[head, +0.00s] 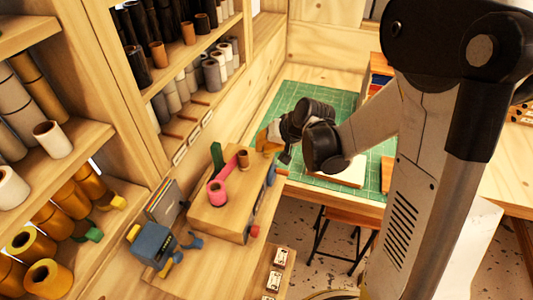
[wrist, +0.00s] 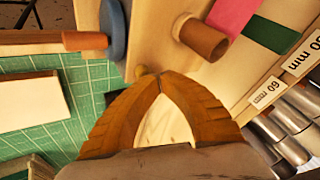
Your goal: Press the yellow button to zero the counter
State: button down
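My gripper (wrist: 160,78) has its two orange-brown fingers meeting at the tips, with nothing seen between them. In the head view, my gripper (head: 266,142) is at the far end of a wooden winding bench (head: 225,212). A small yellowish knob (wrist: 141,71), perhaps the yellow button, shows just beyond the fingertips in the wrist view, on the bench's end. I cannot tell whether the tips touch it. No counter display can be made out.
The bench carries a pink roll (head: 217,192) with its strip, a brown tube (head: 243,158) and a blue disc (wrist: 113,28). A blue device (head: 152,243) stands in front. Shelves of rolls (head: 55,139) line the left. A green mat (head: 300,95) lies behind.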

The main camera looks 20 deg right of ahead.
aim_at(263, 155)
jog(key=shift+f, duration=0.3)
jog(key=shift+r, duration=0.2)
dwell(0.3)
jog(key=shift+r+p, duration=0.4)
jog(key=shift+r, duration=0.35)
jog(key=shift+r+p, duration=1.8)
jog(key=shift+r, duration=0.75)
jog(key=shift+f, duration=0.1)
